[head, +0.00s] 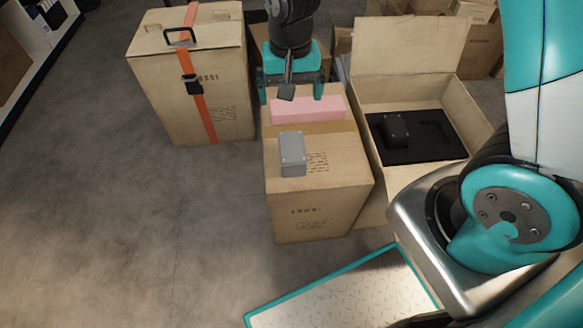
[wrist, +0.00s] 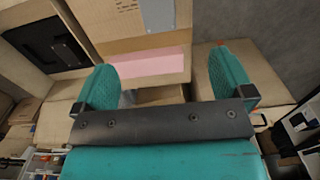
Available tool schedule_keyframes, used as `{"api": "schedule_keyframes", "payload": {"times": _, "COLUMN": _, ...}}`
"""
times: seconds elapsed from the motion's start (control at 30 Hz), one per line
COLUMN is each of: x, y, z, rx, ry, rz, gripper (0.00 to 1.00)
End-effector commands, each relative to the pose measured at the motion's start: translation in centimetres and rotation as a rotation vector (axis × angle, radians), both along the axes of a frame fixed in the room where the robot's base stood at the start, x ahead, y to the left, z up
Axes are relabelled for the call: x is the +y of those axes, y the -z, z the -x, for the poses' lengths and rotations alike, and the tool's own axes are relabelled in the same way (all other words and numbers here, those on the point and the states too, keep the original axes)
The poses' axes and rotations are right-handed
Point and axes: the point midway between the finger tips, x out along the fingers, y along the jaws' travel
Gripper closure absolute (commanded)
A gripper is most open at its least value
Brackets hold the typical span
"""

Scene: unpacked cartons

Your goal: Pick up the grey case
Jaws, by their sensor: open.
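The grey case (head: 292,153) is a small box with a light lid. It lies on top of a closed carton (head: 318,199) near the carton's left front side in the head view. In the wrist view the grey case (wrist: 158,15) shows at the top edge, partly cut off. My gripper (head: 291,97) is above the back of the same carton, behind the case and apart from it. In the wrist view my gripper (wrist: 168,80) has its two teal fingers wide apart with nothing between them.
A pink block (head: 308,109) lies on the carton behind the case, below my gripper. A tall carton with an orange strap (head: 199,100) stands at the left. An open carton (head: 460,95) at the right holds a black insert (head: 427,148). Floor at the left is clear.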

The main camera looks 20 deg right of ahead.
Motion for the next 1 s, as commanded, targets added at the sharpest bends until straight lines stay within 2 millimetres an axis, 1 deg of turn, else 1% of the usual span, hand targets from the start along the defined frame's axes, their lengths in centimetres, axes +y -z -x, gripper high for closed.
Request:
{"api": "schedule_keyframes", "payload": {"times": 0.03, "x": -0.1, "y": 1.2, "z": -0.2, "rx": 0.002, "ry": 0.009, "rz": 0.006, "gripper": 0.01}}
{"api": "schedule_keyframes", "payload": {"times": 0.17, "x": -0.1, "y": 3.1, "z": -0.3, "rx": 0.003, "ry": 0.020, "rz": 0.012, "gripper": 0.01}}
{"api": "schedule_keyframes", "payload": {"times": 0.4, "x": -0.1, "y": 8.6, "z": -0.2, "rx": 0.005, "ry": 0.018, "rz": 0.011, "gripper": 0.01}}
{"api": "schedule_keyframes", "payload": {"times": 0.53, "x": -0.1, "y": 11.3, "z": -0.2, "rx": 0.005, "ry": 0.017, "rz": 0.011, "gripper": 0.01}}
{"api": "schedule_keyframes", "payload": {"times": 0.63, "x": -0.1, "y": 12.6, "z": -0.3, "rx": 0.002, "ry": 0.017, "rz": 0.011, "gripper": 0.01}}
{"api": "schedule_keyframes", "payload": {"times": 0.87, "x": -0.2, "y": 13.7, "z": -0.3, "rx": 0.001, "ry": 0.017, "rz": 0.009, "gripper": 0.01}}
{"api": "schedule_keyframes", "payload": {"times": 1.0, "x": -0.4, "y": 15.6, "z": -0.2, "rx": 0.003, "ry": 0.017, "rz": 0.011, "gripper": 0.01}}
